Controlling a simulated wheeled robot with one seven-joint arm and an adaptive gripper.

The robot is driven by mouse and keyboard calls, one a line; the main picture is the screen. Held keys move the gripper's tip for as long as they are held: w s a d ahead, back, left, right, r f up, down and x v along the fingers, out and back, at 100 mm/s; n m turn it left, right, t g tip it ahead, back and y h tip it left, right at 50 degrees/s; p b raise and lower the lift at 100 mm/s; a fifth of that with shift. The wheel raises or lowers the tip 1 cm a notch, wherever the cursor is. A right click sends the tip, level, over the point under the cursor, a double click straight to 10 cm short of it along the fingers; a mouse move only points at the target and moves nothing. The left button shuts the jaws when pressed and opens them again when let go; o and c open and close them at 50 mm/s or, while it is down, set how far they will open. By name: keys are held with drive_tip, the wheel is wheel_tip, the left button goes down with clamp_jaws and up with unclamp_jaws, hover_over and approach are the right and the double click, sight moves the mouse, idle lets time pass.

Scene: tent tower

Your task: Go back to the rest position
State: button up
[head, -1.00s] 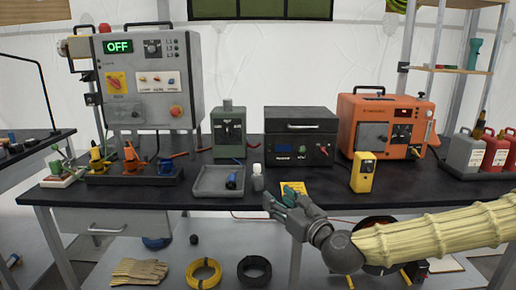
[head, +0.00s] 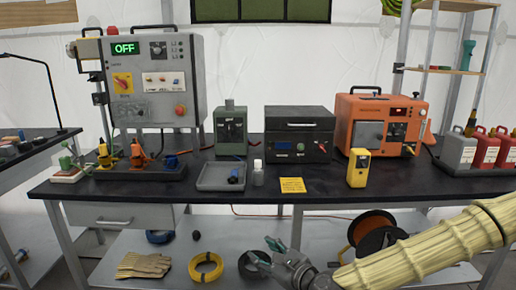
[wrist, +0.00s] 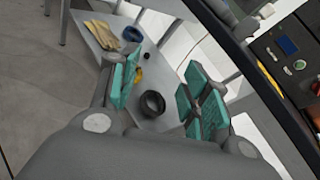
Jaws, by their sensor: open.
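My gripper (head: 268,256) is low in the head view, in front of the workbench (head: 335,203) and below its top edge. Its arm comes in from the lower right in a pale yellow cover. In the wrist view, my gripper (wrist: 160,95) shows two teal-padded fingers spread apart with nothing between them. Behind the gap lies a black coil (wrist: 153,104) on the lower shelf. In the head view the gripper partly covers this black coil (head: 250,268).
On the bench stand a grey panel reading OFF (head: 150,80), a tray (head: 220,187), a white bottle (head: 258,178), a yellow note (head: 292,185), a yellow meter (head: 358,168) and an orange unit (head: 380,125). Gloves (head: 145,265) and a yellow coil (head: 206,268) lie on the shelf.

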drive_tip(key=s+a+f+n+g+h, duration=0.1)
drive_tip(key=s+f+n+g, duration=0.35)
drive_tip(key=f, duration=0.85)
drive_tip(key=s+d+f+n+g+h, duration=0.2)
drive_tip(key=s+d+f+n, duration=0.3)
drive_tip(key=s+f, duration=0.5)
drive_tip(key=s+d+f+n+g+h, duration=0.25)
drive_tip(key=s+f+n, duration=0.35)
drive_tip(key=s+f, duration=0.45)
drive_tip(key=s+d+f+n+g+h, duration=0.3)
drive_tip(key=s+d+f+n, duration=0.2)
drive_tip(key=s+d+n, duration=0.6)
drive_tip(key=s+d+r+m+p, duration=0.1)
drive_tip(key=d+r+m+p, duration=0.1)
drive_tip(key=r+p, duration=1.4)
drive_tip(key=shift+d+r+p, duration=0.4)
drive_tip(key=shift+d+p, duration=0.1)
drive_tip(key=shift+p, duration=0.05)
drive_tip(key=shift+c, duration=0.3)
